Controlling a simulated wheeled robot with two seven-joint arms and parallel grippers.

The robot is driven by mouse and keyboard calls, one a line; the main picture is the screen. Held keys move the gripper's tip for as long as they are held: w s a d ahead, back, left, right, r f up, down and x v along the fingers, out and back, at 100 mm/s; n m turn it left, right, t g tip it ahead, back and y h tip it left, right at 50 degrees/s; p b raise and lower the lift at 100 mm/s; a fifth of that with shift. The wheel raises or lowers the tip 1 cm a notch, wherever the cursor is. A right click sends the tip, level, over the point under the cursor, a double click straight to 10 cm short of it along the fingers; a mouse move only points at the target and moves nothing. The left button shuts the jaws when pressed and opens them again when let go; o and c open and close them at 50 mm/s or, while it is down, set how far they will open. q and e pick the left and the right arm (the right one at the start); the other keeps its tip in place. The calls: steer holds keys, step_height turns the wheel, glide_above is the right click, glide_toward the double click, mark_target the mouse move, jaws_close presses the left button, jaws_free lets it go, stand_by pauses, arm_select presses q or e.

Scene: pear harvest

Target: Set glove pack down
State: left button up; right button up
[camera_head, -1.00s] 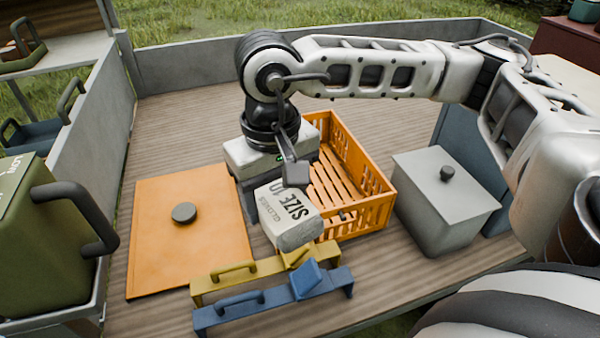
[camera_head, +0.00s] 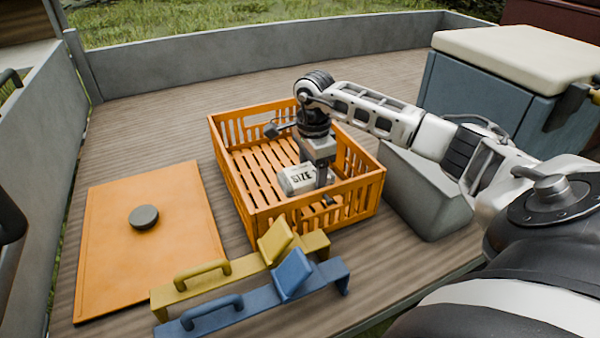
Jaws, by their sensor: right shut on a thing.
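The glove pack (camera_head: 299,180) is a pale bundle with "SIZE" printed on it. It shows inside the outline of the orange slatted crate (camera_head: 262,222). My right gripper (camera_head: 322,180) points down over the crate and is shut on the pack. The pack looks low in the crate, near its front right part; I cannot tell whether it touches the floor slats. The gripper's fingers are partly hidden by the pack. My left gripper is not in view.
An orange lid (camera_head: 150,240) with a dark knob lies left of the crate. A yellow bracket (camera_head: 240,268) and a blue bracket (camera_head: 250,300) stand in front. A grey box (camera_head: 425,195) and a blue cooler (camera_head: 480,95) with a white lid stand right. The deck behind is clear.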

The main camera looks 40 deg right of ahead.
step_height(320, 180, down, 6)
steer(key=shift+a+f+b, duration=0.1)
steer(key=shift+f+b, duration=0.15)
steer(key=shift+b, duration=0.05)
steer(key=shift+f, duration=0.35)
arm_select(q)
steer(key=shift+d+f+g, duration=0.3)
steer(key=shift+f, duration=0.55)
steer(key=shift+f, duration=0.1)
arm_select(e)
steer(key=shift+f, duration=0.1)
steer(key=o, duration=1)
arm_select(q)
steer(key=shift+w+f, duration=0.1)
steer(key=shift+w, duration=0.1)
